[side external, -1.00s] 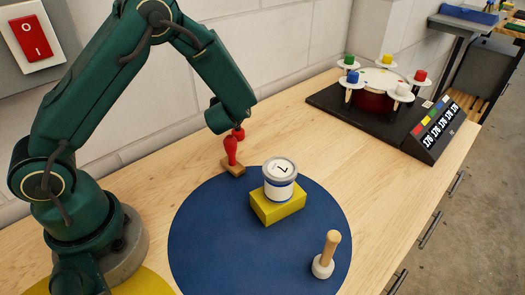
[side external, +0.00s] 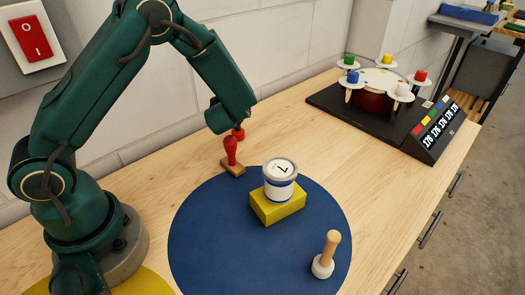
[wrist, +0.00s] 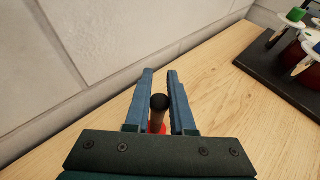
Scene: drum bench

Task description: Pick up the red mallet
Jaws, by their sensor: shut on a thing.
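The red mallet shows its round red head (side external: 238,133) just below the end of my arm in the side external view. In the wrist view its dark-tipped handle (wrist: 159,103) stands between my fingers, with a bit of red below. My gripper (wrist: 160,78) is shut on the handle, with one blue finger on each side. In the side external view the arm's end hides the fingers and handle. I cannot tell whether the head touches the bench.
A red-handled piece on a wooden block (side external: 233,168) stands close in front of the mallet head. A tin (side external: 279,182) sits on a yellow block (side external: 277,210) on the blue mat (side external: 205,240). A pale mallet (side external: 322,266) stands front right. A dark drum stand (side external: 340,108) is at the back right.

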